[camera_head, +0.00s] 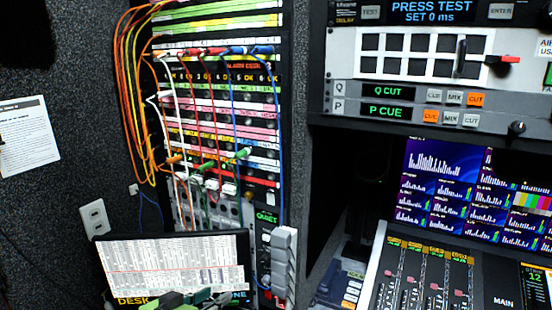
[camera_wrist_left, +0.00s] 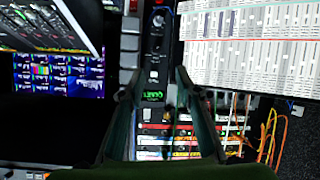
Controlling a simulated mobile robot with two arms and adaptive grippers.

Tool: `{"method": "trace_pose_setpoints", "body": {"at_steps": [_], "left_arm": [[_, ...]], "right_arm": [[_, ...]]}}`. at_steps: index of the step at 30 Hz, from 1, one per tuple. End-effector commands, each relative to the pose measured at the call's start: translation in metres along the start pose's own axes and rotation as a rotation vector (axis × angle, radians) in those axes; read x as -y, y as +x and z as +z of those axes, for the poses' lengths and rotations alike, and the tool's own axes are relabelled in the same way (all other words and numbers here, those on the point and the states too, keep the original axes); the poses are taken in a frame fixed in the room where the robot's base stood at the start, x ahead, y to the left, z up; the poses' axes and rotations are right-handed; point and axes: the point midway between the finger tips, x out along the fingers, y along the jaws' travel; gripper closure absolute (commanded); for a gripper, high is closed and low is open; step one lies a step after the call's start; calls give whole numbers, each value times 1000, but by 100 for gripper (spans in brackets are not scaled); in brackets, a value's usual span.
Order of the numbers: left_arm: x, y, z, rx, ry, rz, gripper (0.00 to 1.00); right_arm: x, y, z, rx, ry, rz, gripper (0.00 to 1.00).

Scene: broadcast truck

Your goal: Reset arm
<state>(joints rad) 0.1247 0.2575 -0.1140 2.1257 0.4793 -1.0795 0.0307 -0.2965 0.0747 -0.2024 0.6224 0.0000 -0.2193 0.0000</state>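My left gripper (camera_head: 190,299) shows only in part at the bottom edge of the head view, dark green, in front of the lower part of the desk monitor (camera_head: 175,262). In the left wrist view, the two dark green fingers of my left gripper (camera_wrist_left: 154,84) stand well apart with nothing between them. That view appears upside down; the patch rack (camera_wrist_left: 190,133) shows beyond the fingers and the monitor (camera_wrist_left: 250,45) at upper right. My right gripper is in neither view.
A patch rack (camera_head: 225,130) with coloured cables hanging in front fills the left middle. A switcher panel (camera_head: 425,70) is at upper right, above a screen (camera_head: 440,180) and a fader console (camera_head: 430,280). A wall socket (camera_head: 95,217) and a paper sheet (camera_head: 27,135) are on the left wall.

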Motion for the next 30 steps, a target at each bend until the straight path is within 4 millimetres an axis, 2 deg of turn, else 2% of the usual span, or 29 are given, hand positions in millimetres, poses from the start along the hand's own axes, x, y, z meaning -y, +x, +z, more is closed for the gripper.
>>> {"method": "trace_pose_setpoints", "body": {"at_steps": [1, 3, 6, 9, 12, 15, 22, 24, 30], "left_arm": [[-4, -7, 39, 74, -3, -18, 69], [-7, -22, 88, 178, -1, -50, 69], [-11, -51, 153, 325, -2, -99, 69], [-14, -83, 202, 451, -4, -143, 69], [-16, -112, 239, 553, -9, -179, 69], [-19, -140, 267, 639, -15, -209, 69], [-26, -202, 316, 813, -31, -271, 69], [-20, -184, 329, 811, -29, -268, 69], [-12, -153, 371, 829, -31, -263, 69]], "right_arm": [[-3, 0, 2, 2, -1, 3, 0], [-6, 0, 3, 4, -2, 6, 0], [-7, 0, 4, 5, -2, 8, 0], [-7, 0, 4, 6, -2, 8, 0], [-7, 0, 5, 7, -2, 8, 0], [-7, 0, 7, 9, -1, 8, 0], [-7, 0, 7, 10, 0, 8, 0], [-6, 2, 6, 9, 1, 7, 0], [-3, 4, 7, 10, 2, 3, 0]]}}
